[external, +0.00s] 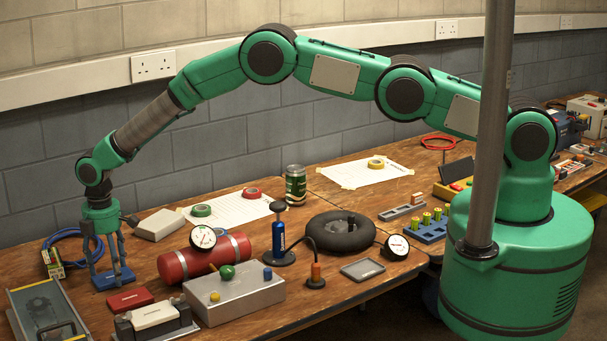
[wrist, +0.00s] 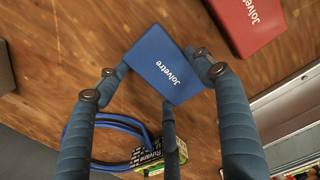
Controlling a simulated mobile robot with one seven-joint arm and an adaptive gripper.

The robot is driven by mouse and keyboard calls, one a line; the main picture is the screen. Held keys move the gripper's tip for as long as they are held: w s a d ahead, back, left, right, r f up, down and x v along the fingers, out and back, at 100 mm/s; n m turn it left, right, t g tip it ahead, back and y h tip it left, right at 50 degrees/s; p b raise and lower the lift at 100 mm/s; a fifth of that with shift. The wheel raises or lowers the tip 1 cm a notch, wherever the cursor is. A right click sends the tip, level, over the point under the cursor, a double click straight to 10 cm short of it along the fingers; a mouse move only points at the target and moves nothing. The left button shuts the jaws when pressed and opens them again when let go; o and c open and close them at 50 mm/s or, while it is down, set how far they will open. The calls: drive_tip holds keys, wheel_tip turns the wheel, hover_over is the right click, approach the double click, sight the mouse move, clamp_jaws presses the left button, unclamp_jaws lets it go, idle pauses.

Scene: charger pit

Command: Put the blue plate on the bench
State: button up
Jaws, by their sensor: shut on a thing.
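The blue plate (external: 105,281) is at the left end of the wooden bench (external: 150,258), under my gripper (external: 110,270). It lies flat on the bench or just above it; I cannot tell which. In the wrist view the blue plate (wrist: 163,68) shows white lettering and sits between the dark blue fingers of my gripper (wrist: 153,74). My gripper points down and is shut on the blue plate, with fingers on its left and right sides. Part of its lower edge is hidden by a finger.
A red plate (external: 130,300) lies close in front. A grey tray (external: 45,312) is at the front left. Bare wood shows behind the plate.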

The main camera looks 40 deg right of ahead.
sight(112, 274)
drive_tip(key=shift+f, duration=0.1)
drive_tip(key=o, duration=1.2)
wheel_tip(112, 274, up, 12)
drive_tip(key=shift+p, duration=0.4)
drive_tip(key=shift+w+r, duration=0.1)
drive_tip(key=shift+r, duration=0.1)
idle(0.4)
